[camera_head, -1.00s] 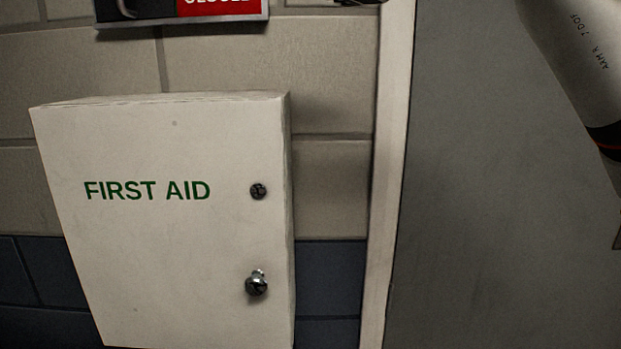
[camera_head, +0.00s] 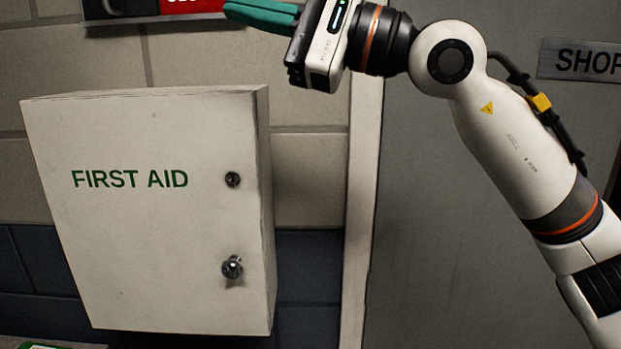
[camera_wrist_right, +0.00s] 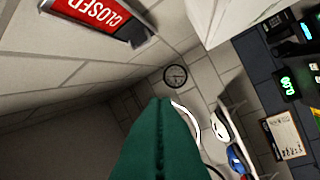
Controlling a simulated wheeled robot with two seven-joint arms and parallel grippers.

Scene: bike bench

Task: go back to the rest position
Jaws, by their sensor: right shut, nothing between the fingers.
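My right gripper (camera_head: 262,14) reaches in from the right at the top of the head view, in front of the wall and above the first aid cabinet. Its green fingers point left and are shut with nothing between them. In the right wrist view the shut green fingers (camera_wrist_right: 160,143) fill the lower middle. My left gripper is in neither view.
A white first aid cabinet (camera_head: 150,230) with a knob (camera_head: 232,267) hangs on the block wall, its door shut. A red and black sign (camera_head: 190,5) is above it. A grey door (camera_head: 450,250) with a sign (camera_head: 585,60) is at right. A clock (camera_wrist_right: 175,76) shows far off.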

